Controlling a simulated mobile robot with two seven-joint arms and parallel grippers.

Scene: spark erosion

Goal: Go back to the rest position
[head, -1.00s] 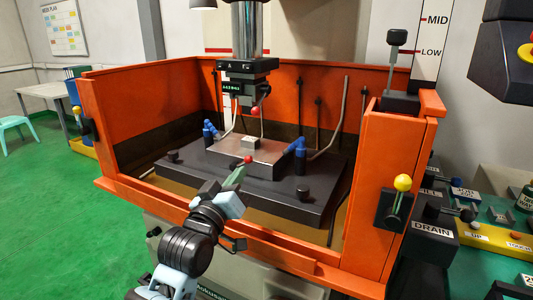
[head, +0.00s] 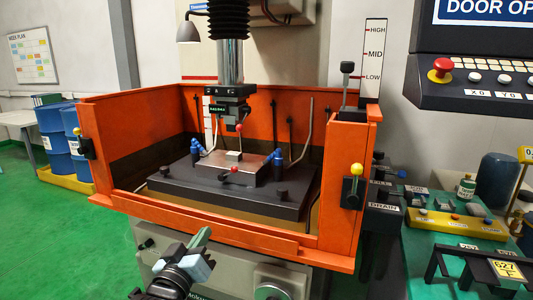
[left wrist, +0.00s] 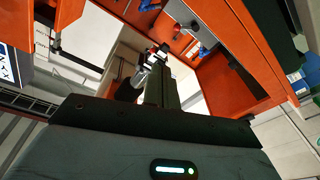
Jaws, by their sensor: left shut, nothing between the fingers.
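My left gripper (head: 203,240) is in the lower middle of the head view, in front of the orange tank (head: 230,224) and outside its front wall. Its fingers are together with nothing between them, pointing up and toward the machine. In the left wrist view the gripper's fingers (left wrist: 160,85) show dark in the middle, with the orange tank wall beyond and above. My right gripper is in neither view.
Inside the tank a dark table (head: 225,190) carries a metal plate with a small block (head: 234,157) and blue clamps. A side bench (head: 440,250) with labelled items stands at right, under a control panel (head: 470,75). Green floor is free at left.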

